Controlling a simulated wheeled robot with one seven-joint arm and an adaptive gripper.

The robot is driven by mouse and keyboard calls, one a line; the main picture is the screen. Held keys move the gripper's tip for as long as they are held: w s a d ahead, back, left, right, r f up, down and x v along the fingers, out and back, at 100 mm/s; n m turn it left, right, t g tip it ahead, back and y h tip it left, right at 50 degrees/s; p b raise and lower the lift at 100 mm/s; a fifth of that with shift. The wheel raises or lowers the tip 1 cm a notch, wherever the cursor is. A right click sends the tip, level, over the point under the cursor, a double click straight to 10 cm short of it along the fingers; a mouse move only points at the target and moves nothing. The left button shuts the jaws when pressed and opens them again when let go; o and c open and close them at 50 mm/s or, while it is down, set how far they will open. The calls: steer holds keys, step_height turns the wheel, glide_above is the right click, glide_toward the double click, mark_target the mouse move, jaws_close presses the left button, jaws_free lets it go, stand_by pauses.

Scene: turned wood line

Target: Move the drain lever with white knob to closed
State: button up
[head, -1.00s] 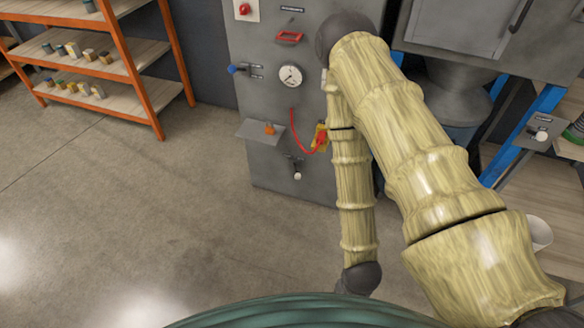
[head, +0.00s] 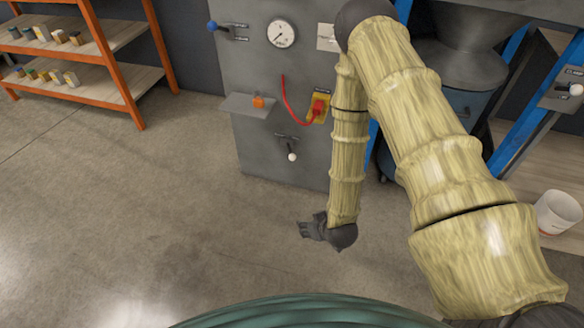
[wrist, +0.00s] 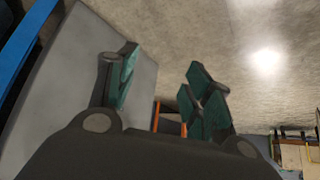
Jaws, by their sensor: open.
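The drain lever with the white knob (head: 291,156) is low on the front of the grey cabinet (head: 262,165) in the head view. Its knob hangs down below a small dark mount and label. My gripper (head: 302,229) is below the lever, nearer to me, over the floor and apart from the cabinet. In the wrist view its fingers (wrist: 165,92) are spread, with nothing between them. The lever does not show clearly in the wrist view.
A blue-knobbed lever (head: 213,26), a gauge (head: 281,33), a small shelf with an orange block (head: 258,101) and a red switch with a red cable (head: 318,108) are on the cabinet. A white bucket (head: 558,212) stands right.

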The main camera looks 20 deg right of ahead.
steer(key=w+d+f+n+t+b, duration=0.1)
steer(key=w+f+t+b, duration=0.25)
steer(key=w+b, duration=0.35)
steer(key=w+d+f+t+b, duration=0.1)
steer(key=w+f+t+b, duration=0.1)
steer(key=w+f+b, duration=0.5)
steer(key=n+t+b, duration=0.1)
steer(key=t+b, duration=0.4)
steer(key=b, duration=0.6)
glide_toward(292, 157)
steer(key=f, duration=0.2)
steer(key=shift+y, duration=0.4)
steer(key=shift+w+a+r+b, duration=0.1)
steer(key=shift+w+b, duration=1.2)
steer(key=shift+w, duration=1.45)
steer(key=shift+w+a+r+b, duration=0.15)
steer(key=shift+w+b, duration=1.15)
steer(key=shift+w, duration=1.45)
steer(key=shift+c, duration=0.4)
jaws_close()
